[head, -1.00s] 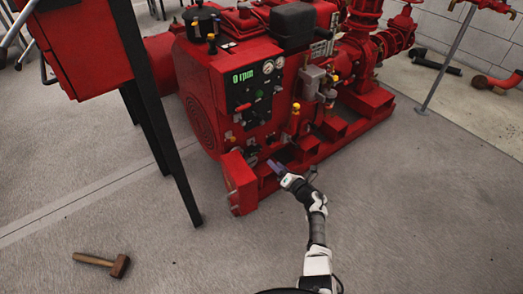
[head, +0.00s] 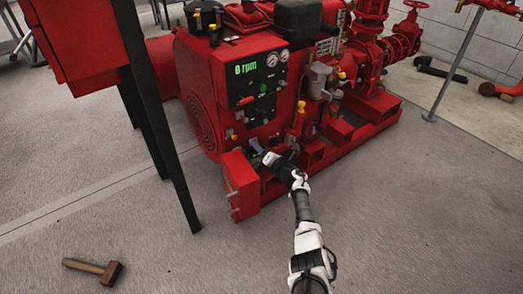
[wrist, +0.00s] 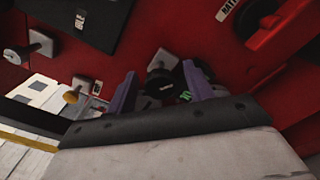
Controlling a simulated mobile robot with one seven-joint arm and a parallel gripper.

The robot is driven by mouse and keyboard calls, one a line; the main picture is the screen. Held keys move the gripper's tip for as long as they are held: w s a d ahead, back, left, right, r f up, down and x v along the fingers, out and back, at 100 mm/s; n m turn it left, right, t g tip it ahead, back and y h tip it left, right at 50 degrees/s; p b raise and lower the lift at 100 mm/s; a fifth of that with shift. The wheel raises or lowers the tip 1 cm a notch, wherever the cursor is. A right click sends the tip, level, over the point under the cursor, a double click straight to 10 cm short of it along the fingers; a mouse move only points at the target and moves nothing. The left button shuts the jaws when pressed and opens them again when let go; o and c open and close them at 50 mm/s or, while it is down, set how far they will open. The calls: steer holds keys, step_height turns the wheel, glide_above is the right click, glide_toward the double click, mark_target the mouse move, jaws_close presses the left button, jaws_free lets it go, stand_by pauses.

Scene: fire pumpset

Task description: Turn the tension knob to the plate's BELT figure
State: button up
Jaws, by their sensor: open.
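In the wrist view a black round knob (wrist: 160,84) on a grey mount sits on the red pump body, between the two purple fingers of my gripper (wrist: 160,90). The fingers are apart, one on each side of it; I cannot tell whether they touch it. A small label on its face is too blurred to read, so I cannot confirm it is the tension knob. In the head view my gripper (head: 268,157) is low at the front of the red pumpset (head: 235,125) and hides the knob. I cannot make out a BELT figure on any plate.
A control panel (head: 256,80) above reads 0 rpm. In the wrist view another black round part (wrist: 262,14) and a yellow-brown knob (wrist: 72,96) are nearby. A red box (head: 240,186) projects at left of my gripper. A hammer (head: 95,269) lies on the open floor.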

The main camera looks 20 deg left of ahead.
steer(key=c, duration=1)
steer(key=shift+o, duration=0.2)
steer(key=shift+m, duration=0.5)
steer(key=m, duration=0.2)
steer(key=shift+m, duration=0.4)
steer(key=m+p, duration=0.1)
steer(key=m, duration=0.2)
steer(key=shift+m, duration=0.4)
steer(key=m+p, duration=0.1)
steer(key=m, duration=0.3)
steer(key=shift+f+m, duration=0.1)
steer(key=shift+m, duration=1.9)
